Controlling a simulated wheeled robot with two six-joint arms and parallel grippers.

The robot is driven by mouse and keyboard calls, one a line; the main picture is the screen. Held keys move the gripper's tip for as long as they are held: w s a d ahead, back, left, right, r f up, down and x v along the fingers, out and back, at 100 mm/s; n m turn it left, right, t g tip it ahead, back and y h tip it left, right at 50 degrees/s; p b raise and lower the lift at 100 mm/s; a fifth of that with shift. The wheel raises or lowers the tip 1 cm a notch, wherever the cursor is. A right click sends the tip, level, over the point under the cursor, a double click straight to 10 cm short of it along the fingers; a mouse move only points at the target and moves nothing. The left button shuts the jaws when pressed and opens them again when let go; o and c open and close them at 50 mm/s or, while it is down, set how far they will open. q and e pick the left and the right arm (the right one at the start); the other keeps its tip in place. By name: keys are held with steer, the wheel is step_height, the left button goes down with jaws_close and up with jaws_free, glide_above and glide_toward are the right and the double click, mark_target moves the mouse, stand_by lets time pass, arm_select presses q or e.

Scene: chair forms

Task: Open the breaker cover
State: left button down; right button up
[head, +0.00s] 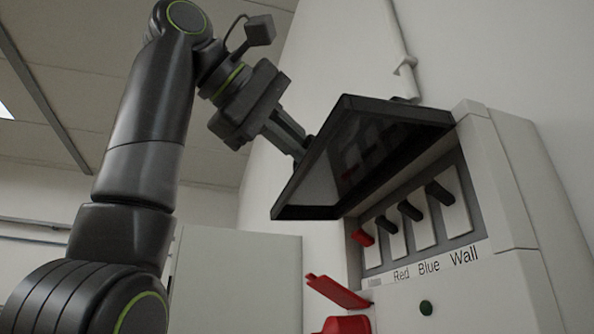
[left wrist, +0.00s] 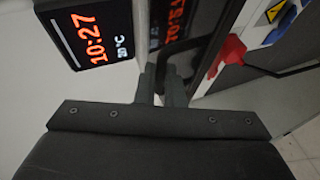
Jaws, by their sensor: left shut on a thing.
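The breaker cover (head: 325,175) is a dark-framed, see-through panel. It is hinged along its top edge on the breaker box (head: 497,200) and is swung up and outward, with a gap below it. My left gripper (head: 301,150) is shut on the cover's outer edge at the left. In the left wrist view, my left fingers (left wrist: 161,88) are close together at the dark cover (left wrist: 190,35); their exact contact is hard to see. Under the cover stand a red switch (head: 363,237) and three dark switches (head: 410,211). My right gripper is not in view.
Labels below the switches read Red, Blue and Wall; another is unclear. A pipe (head: 400,45) runs up the wall. The left wrist view shows a lit clock (left wrist: 90,32).

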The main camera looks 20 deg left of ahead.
arm_select(q)
steer(key=shift+d+r, duration=0.15)
steer(key=shift+r, duration=0.25)
steer(key=shift+w+d+r+g+y+p, duration=0.15)
steer(key=shift+r+g+y+p, duration=0.4)
steer(key=shift+p, duration=0.35)
steer(key=shift+d+r+p, duration=0.1)
steer(key=shift+r+p, duration=0.05)
steer(key=shift+p, duration=0.15)
steer(key=shift+w+d+r+m+g+y+p, duration=0.15)
steer(key=shift+r+m+g+y+p, duration=0.2)
steer(key=shift+p, duration=0.3)
steer(key=shift+w+d+r+g+y+p, duration=0.2)
steer(key=shift+r+g+y+p, duration=0.1)
steer(key=shift+p, duration=0.55)
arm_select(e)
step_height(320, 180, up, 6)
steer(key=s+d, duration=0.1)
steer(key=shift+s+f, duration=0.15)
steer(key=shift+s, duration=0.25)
arm_select(q)
steer(key=shift+f, duration=0.1)
